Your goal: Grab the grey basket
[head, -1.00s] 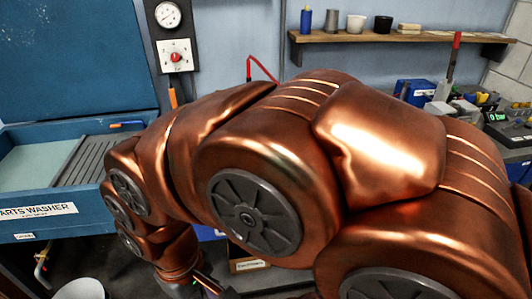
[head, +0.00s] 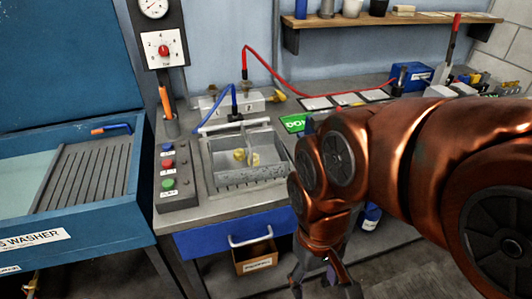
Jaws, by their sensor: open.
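The grey basket (head: 252,175) sits in a recess in the metal bench top, left of my arm. A few brass-coloured pieces (head: 246,157) lie inside it. A light bar (head: 234,125) crosses above its back edge; I cannot tell whether it belongs to the basket. My gripper (head: 324,286) hangs at the bottom of the picture, right of the basket and nearer to me, pointing down. Its fingers are spread and nothing shows between them. The fingertips are partly cut off by the picture edge.
A button box (head: 175,175) stands left of the basket. A blue hose (head: 233,92) and a red hose (head: 310,92) rise behind it. A blue drawer (head: 235,235) with a white handle is below. The blue parts washer (head: 90,245) stands at the left.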

